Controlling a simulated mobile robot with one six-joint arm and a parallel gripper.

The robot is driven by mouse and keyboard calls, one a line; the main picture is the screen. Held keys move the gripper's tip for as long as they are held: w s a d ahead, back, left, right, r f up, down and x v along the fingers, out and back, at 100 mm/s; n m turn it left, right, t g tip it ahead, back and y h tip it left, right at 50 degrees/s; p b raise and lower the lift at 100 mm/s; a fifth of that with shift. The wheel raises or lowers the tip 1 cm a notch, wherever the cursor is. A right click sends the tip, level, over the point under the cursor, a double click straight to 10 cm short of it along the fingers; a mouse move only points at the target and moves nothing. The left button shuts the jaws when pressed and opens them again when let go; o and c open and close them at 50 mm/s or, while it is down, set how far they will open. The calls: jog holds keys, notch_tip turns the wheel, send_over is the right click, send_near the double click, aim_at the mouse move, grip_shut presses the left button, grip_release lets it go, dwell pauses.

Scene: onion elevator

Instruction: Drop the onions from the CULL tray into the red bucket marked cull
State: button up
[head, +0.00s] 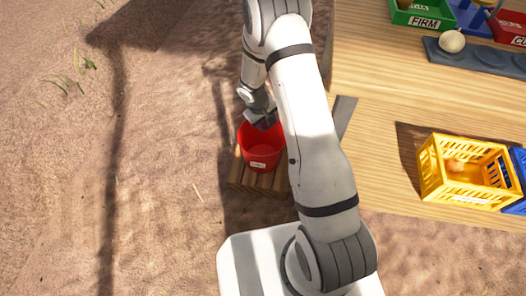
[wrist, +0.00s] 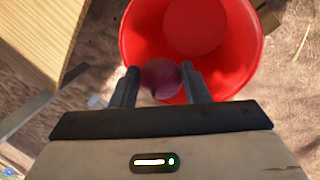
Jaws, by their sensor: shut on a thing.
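The red bucket (head: 262,150) stands on a small wooden crate left of the table, with a white label on its front. In the wrist view the bucket (wrist: 235,30) lies open below my gripper, and its visible floor looks empty. My gripper (wrist: 160,84) is shut on a purple-red onion (wrist: 161,76), held over the near part of the bucket's mouth. In the head view my gripper (head: 262,121) is at the bucket's rim, and the onion is hidden there. The red CULL tray (head: 512,28) is at the top right edge, partly cut off; its contents cannot be told.
A green FIRM tray (head: 423,16) and a grey board with hollows (head: 480,58), holding a pale onion (head: 452,41), are on the table (head: 375,150). A yellow crate (head: 432,182) and a blue crate (head: 520,158) stand at the right. The dirt ground at left is open.

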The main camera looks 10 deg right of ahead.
notch_tip(320, 180, down, 5)
jog(key=b, duration=0.3)
jog(key=o, duration=1.1)
jog(key=shift+c, duration=0.2)
jog(key=p+v, duration=0.3)
jog(key=v, duration=0.5)
jog(key=shift+f, duration=0.1)
